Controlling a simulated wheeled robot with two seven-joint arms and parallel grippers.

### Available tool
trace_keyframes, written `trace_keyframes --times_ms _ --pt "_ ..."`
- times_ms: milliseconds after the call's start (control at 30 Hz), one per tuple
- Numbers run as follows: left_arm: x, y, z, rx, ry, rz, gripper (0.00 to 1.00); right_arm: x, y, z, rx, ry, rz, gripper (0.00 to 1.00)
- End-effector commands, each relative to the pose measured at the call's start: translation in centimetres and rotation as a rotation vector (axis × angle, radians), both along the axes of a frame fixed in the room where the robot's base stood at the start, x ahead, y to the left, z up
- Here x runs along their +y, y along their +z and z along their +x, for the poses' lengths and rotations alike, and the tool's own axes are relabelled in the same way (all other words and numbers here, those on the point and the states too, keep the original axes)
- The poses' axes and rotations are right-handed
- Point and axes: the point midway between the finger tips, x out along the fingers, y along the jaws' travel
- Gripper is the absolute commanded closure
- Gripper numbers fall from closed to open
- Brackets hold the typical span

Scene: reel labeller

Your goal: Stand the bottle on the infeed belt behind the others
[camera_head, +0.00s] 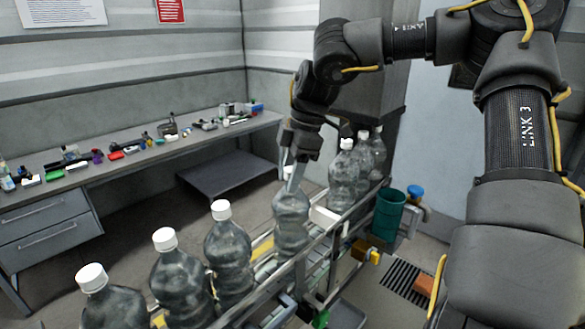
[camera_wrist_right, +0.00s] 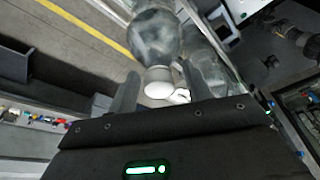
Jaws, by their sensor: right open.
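A clear bottle with a white cap (camera_head: 291,222) stands upright in the row at the infeed belt (camera_head: 262,262), in the middle of the head view. My right gripper (camera_head: 293,178) is just above it, with its open fingers on either side of the cap and neck. In the right wrist view the bottle's white cap (camera_wrist_right: 158,83) lies between the two fingers, with a gap visible at the sides. Three more bottles (camera_head: 231,266) stand nearer to me, at lower left. Several others (camera_head: 345,177) stand beyond my gripper. My left gripper is not in view.
Metal guide rails (camera_head: 335,225) run along the belt. A green bin (camera_head: 387,214) stands to its right. A workbench (camera_head: 150,152) with small items lies along the back wall. Open floor (camera_head: 140,225) lies between bench and belt.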

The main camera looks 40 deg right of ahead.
Motion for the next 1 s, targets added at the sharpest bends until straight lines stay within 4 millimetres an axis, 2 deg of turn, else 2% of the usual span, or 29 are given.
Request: trace_keyframes --times_ms 67,167,400,600,800,1000 --pt "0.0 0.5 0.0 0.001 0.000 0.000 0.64 0.0 0.5 0.0 0.000 0.000 0.000 0.51" --pt "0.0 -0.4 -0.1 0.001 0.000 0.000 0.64 -0.3 1.3 0.0 -0.004 -0.001 -0.002 0.51" --pt "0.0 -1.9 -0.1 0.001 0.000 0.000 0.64 -1.5 6.1 -0.7 -0.007 -0.004 -0.003 0.51" --pt "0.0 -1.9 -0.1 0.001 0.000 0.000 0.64 -2.4 9.9 -1.2 -0.003 -0.002 -0.002 0.51" --pt "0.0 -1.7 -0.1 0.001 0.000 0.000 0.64 -2.8 11.6 -1.5 -0.001 -0.001 0.000 0.51" --pt "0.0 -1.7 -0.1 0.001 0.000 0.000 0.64 -2.8 11.8 -1.5 0.000 0.000 0.000 0.51"
